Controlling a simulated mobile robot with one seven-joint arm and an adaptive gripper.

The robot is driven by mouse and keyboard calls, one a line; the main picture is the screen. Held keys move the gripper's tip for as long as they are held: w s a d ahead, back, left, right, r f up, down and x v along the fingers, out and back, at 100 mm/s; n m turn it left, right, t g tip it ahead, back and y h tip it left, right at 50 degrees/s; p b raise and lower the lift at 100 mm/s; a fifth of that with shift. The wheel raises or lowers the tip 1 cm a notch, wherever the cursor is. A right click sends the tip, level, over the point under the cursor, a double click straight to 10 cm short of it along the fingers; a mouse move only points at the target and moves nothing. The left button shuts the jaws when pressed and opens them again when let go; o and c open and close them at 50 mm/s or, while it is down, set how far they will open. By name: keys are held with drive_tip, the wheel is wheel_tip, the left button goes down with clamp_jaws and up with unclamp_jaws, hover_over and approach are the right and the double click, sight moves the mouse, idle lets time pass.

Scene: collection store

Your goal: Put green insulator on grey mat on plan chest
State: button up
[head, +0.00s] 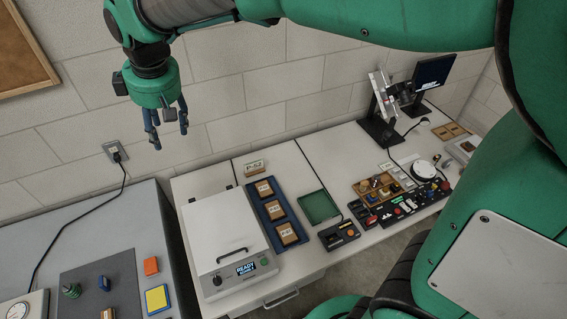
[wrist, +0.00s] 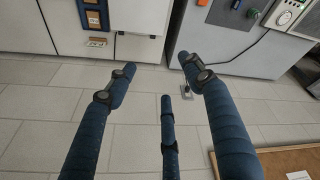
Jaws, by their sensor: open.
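The green insulator (head: 72,290) is a small ridged piece standing at the left part of the dark grey mat (head: 122,268). The mat lies on the grey plan chest (head: 45,240) at the lower left. In the wrist view the insulator (wrist: 253,13) and mat (wrist: 222,13) show at the top right, the mat cut by the edge. My gripper (head: 168,132) is open and empty, with blue fingers pointing down. It hangs high before the wall, above and to the right of the insulator. It also shows in the wrist view (wrist: 158,68), with nothing between its fingers.
A blue piece (head: 104,283) stands on the mat near the insulator. An orange block (head: 151,265) and a yellow-blue block (head: 156,298) lie right of the mat. A white device (head: 225,240) stands right of the chest. A black cable (head: 85,200) runs up to a wall socket.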

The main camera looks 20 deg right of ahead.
drive_tip(key=s+d+r+m+t, duration=0.1)
drive_tip(key=s+d+m, duration=0.2)
drive_tip(key=s+d, duration=0.35)
drive_tip(key=s+d+r+m, duration=0.2)
drive_tip(key=s+d, duration=0.4)
drive_tip(key=d, duration=0.2)
drive_tip(key=s+d+f+m, duration=0.2)
drive_tip(key=s+d, duration=0.2)
drive_tip(key=s, duration=0.3)
drive_tip(key=s+d+f+m+t+h, duration=0.1)
drive_tip(key=s+d+f+m, duration=0.1)
drive_tip(key=s, duration=0.5)
drive_tip(key=d+m, duration=0.1)
drive_tip(key=d, duration=0.1)
drive_tip(key=shift+d+f+t, duration=0.3)
drive_tip(key=shift+d+f, duration=0.05)
wheel_tip(320, 180, down, 6)
drive_tip(key=b, duration=0.6)
drive_tip(key=shift+o, duration=0.5)
